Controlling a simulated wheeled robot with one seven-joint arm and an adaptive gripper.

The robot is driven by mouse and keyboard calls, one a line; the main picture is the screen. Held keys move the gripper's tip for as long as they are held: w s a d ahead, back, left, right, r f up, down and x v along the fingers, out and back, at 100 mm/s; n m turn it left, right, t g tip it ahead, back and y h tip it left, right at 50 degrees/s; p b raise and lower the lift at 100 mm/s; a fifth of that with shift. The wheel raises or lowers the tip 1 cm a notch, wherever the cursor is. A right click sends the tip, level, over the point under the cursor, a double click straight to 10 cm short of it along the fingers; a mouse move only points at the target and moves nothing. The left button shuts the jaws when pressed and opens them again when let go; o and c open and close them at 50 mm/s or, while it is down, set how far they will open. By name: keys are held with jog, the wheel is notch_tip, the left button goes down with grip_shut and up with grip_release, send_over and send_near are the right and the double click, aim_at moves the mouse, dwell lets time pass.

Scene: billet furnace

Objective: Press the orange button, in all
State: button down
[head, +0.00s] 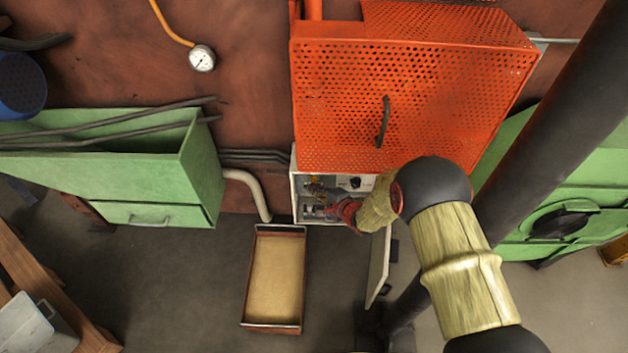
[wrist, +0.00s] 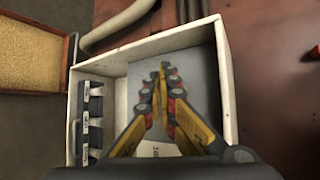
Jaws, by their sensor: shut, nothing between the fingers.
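A white open-fronted control box (head: 293,200) sits below the orange perforated cover in the head view. In the wrist view its pale rim and walls (wrist: 228,85) surround my gripper. My gripper (wrist: 164,70) is shut and empty, its yellow fingers close together and pointing into the box towards a grey inner panel (wrist: 200,68). In the head view my gripper (head: 308,211) reaches into the box from the right and covers part of its inside. I cannot make out an orange button in either view; it may be hidden by the fingers. Contact with the panel cannot be told.
Black switches (wrist: 95,112) line the box's left side in the wrist view. A black knob (head: 356,183) shows in the box. The orange perforated cover (head: 340,100) overhangs it. An open door (head: 378,265) hangs below right. A sand-filled tray (head: 246,285) lies below left.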

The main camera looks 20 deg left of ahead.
jog(key=shift+w+a, duration=0.1)
jog(key=shift+w, duration=0.3)
jog(key=shift+w+a+p, duration=0.1)
jog(key=shift+w+p, duration=0.2)
jog(key=shift+w, duration=0.1)
dwell(0.7)
dwell(0.3)
jog(key=shift+s+d+p, duration=0.2)
jog(key=shift+s+p, duration=0.2)
jog(key=shift+s, duration=0.4)
jog(key=shift+s, duration=0.15)
jog(key=s+p, duration=0.1)
jog(key=s, duration=0.1)
jog(key=s+d+p, duration=0.1)
jog(key=s, duration=0.1)
jog(key=shift+s+d, duration=0.1)
jog(key=shift+s, duration=0.2)
jog(key=shift+s, duration=0.1)
dwell(0.5)
